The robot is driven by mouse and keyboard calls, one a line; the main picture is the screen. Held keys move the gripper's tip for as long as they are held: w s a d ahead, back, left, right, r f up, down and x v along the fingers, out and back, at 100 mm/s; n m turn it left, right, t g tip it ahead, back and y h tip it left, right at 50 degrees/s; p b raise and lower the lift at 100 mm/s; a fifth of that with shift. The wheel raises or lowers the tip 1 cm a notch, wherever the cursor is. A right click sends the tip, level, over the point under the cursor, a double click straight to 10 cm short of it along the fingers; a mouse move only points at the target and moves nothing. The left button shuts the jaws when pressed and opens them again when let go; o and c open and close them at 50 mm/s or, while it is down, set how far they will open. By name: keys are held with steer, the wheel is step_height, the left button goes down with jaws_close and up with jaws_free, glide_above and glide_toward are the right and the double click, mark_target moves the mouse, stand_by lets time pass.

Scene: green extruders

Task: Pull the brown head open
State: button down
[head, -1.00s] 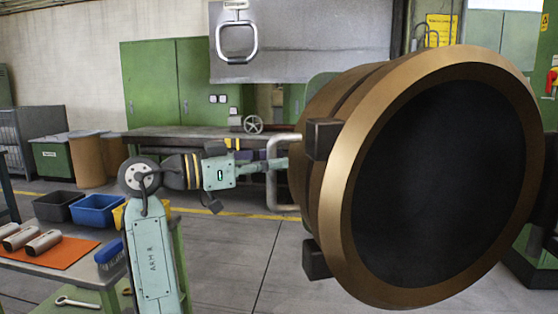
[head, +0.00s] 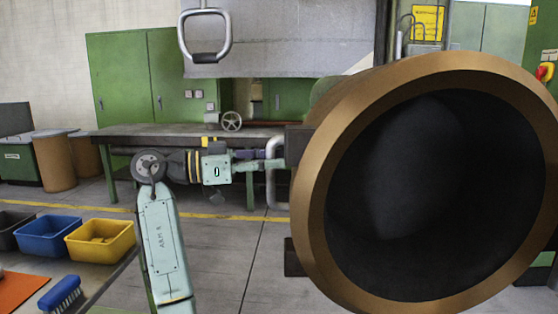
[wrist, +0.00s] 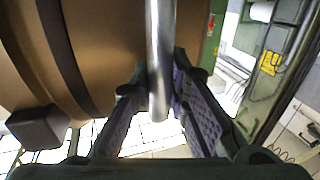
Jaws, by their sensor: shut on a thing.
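The brown head (head: 308,205) is a large bronze ring with a dark round hollow, filling the right of the head view. A silver bar handle (head: 271,190) stands upright at its left side. My gripper (head: 270,157) reaches it from the left. In the wrist view, the handle (wrist: 160,50) runs between the two dark fingers of my gripper (wrist: 158,88), which are shut on it. The brown side of the head (wrist: 110,45) is close behind on the left. The fingertips are partly hidden by the handle in the head view.
A blue bin (head: 48,238) and a yellow bin (head: 100,242) stand on a table at lower left, with a blue brush (head: 62,294) before them. A workbench (head: 160,133) and green cabinet (head: 135,80) stand behind. Grey floor (head: 235,255) is open between.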

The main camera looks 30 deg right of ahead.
steer(key=shift+w, duration=0.1)
stand_by(0.3)
steer(key=c, duration=1.5)
jaws_free()
steer(key=shift+d, duration=0.1)
steer(key=shift+c, duration=0.2)
steer(key=v, duration=1.2)
